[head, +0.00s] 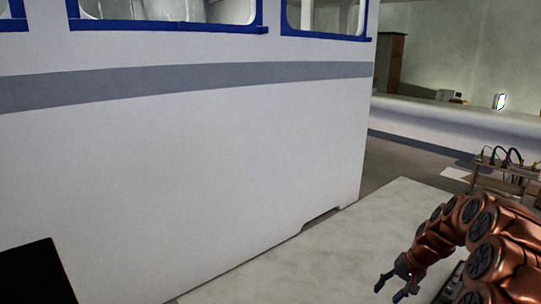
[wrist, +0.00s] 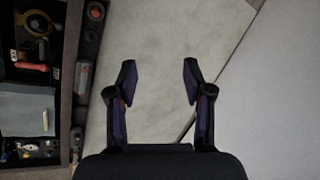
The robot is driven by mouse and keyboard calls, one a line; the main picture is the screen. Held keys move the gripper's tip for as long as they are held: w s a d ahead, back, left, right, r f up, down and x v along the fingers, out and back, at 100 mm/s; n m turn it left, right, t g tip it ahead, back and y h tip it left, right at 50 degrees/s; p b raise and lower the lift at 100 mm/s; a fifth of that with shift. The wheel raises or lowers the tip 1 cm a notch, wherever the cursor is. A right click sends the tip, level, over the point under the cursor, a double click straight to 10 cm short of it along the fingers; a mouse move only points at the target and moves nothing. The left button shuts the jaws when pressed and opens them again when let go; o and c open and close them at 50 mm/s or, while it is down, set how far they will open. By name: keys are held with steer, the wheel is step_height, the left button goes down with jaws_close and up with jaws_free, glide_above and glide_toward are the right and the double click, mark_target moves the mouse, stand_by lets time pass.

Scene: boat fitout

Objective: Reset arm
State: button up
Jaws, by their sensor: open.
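My gripper (head: 388,289) is at the lower right of the head view, at the end of my copper-coloured arm, which is folded over at the right edge. The wrist view shows the gripper (wrist: 158,72) with its two dark fingers spread apart and nothing between them. Below the fingers is a pale floor panel (wrist: 150,30). The gripper is clear of the white cabin wall (head: 190,170).
The white cabin wall with blue-framed windows (head: 165,28) fills the left and middle. A dark tray of tools (wrist: 32,70) lies at the left of the wrist view. A small rack with cables (head: 505,165) stands at the right. Pale floor (head: 370,225) is clear.

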steer(key=s+a+r+n+g+p, duration=0.1)
steer(key=s+a+r+p, duration=0.35)
steer(key=r, duration=0.35)
steer(key=s+a+r+n+h+p, duration=0.1)
steer(key=s+a+r+p, duration=0.2)
steer(key=s+a+r, duration=0.3)
steer(key=s+a+r+n+g+p, duration=0.1)
steer(key=s+a+r+n+p, duration=0.2)
steer(key=s+r, duration=0.45)
steer(key=s+a+r+h+p, duration=0.1)
steer(key=s+r+p, duration=0.5)
steer(key=s, duration=0.4)
steer(key=s+a+r+g+h+p, duration=0.1)
steer(key=s+r+h+p, duration=0.1)
steer(key=s+r+p, duration=0.3)
steer(key=s+r, duration=0.3)
steer(key=s, duration=0.3)
steer(key=shift+s+a+p, duration=0.15)
steer(key=shift+a+p, duration=0.1)
steer(key=shift+p, duration=0.15)
